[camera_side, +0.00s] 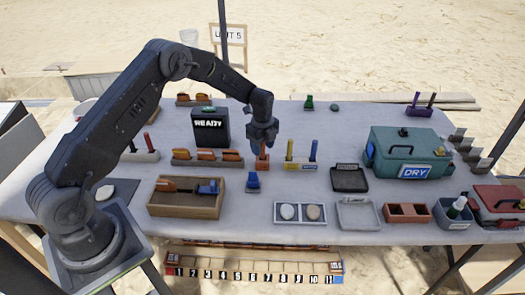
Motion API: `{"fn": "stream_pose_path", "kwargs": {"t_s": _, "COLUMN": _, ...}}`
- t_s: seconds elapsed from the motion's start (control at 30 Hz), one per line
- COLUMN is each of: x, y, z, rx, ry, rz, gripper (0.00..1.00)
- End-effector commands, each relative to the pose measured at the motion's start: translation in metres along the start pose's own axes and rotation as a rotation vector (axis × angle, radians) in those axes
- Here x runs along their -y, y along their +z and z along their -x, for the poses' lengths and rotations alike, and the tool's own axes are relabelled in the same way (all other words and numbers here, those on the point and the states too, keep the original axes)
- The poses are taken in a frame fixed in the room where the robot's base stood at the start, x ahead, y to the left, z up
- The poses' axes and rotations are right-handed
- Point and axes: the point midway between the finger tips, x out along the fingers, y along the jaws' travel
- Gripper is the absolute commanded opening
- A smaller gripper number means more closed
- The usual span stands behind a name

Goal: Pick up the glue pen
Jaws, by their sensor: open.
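My gripper (262,142) is open and points down over the middle of the table. Right below it is a small red-orange item (262,162), partly covered by the fingers. I cannot tell if they touch. Just right of it, a yellow pen-like stick (289,149) and a blue one (313,150) stand upright in a low holder (300,165). A red stick (147,141) stands in a block at the left, and two purple sticks (431,99) stand at the back right. I cannot tell which of these is the glue pen.
A blue item (253,181) stands just in front of my gripper. A black READY box (209,127) and a rack of orange pieces (206,155) are to the left. A teal DRY box (407,152), a black tray (350,180) and a wooden box (160,208) are also near.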

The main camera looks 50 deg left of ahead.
Motion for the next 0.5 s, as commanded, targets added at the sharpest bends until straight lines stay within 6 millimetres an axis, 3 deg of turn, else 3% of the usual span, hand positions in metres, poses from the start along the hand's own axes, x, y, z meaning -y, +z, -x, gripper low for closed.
{"fn": "stream_pose_path", "kwargs": {"t_s": 0.3, "x": 0.0002, "y": 0.0004, "z": -0.0067, "rx": 0.001, "ry": -0.002, "rz": 0.001, "gripper": 0.49}}
{"fn": "stream_pose_path", "kwargs": {"t_s": 0.5, "x": 0.0002, "y": 0.0004, "z": -0.0064, "rx": 0.001, "ry": -0.001, "rz": 0.001, "gripper": 0.31}}
